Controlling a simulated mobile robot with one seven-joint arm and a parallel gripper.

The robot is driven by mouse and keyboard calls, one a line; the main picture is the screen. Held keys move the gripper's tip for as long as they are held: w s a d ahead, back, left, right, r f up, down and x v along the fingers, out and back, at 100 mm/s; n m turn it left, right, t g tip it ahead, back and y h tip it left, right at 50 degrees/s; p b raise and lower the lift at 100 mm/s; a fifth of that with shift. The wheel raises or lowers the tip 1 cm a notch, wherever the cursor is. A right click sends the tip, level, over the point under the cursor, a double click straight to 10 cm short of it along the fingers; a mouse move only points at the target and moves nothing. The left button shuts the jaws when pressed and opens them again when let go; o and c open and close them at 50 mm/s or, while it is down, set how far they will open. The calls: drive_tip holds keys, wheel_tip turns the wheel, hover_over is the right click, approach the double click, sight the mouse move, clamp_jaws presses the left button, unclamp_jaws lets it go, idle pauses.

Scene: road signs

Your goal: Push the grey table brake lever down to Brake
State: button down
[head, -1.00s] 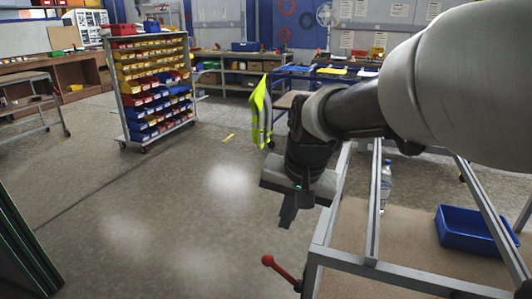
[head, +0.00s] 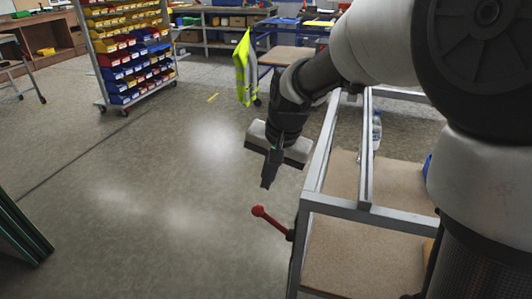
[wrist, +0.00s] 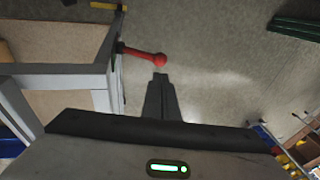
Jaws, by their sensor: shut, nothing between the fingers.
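The brake lever (head: 271,220) is a red rod with a round red knob, fixed at the corner post of the grey metal-framed table (head: 335,207). It points outward from the post, its knob end a little higher in the head view. In the wrist view the lever (wrist: 143,54) sticks out rightward from the grey frame (wrist: 60,76). My gripper (head: 266,185) is shut and empty, pointing down, just above the knob in the head view. In the wrist view its fingertips (wrist: 160,77) appear just below the knob, with a small gap. Their height difference is unclear.
The table has a brown lower shelf (head: 335,258). A clear bottle (head: 376,131) stands at its far side, and a blue box edge (head: 427,167) shows beside my arm. A yellow vest (head: 243,70) hangs beyond.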

sight(254, 208)
drive_tip(key=b+x, duration=0.2)
drive_tip(key=x, duration=0.8)
drive_tip(key=shift+w+a+f+g+h+p, duration=0.15)
drive_tip(key=shift+a+f+h+p, duration=0.1)
drive_tip(key=shift+a+f+h, duration=0.15)
drive_tip(key=shift+w+a+f+g+h+p, duration=0.1)
drive_tip(key=shift+a+f+g+h+p, duration=0.15)
drive_tip(key=shift+a, duration=0.25)
drive_tip(key=w+a+f+n+g+h+b, duration=0.1)
drive_tip(key=a+f+g+h+b, duration=0.1)
drive_tip(key=f+h, duration=0.7)
wheel_tip(254, 208, down, 6)
drive_tip(key=shift+a+f+g+h, duration=0.2)
drive_tip(key=shift+a+g+h, duration=0.15)
drive_tip(key=shift+a+g, duration=0.25)
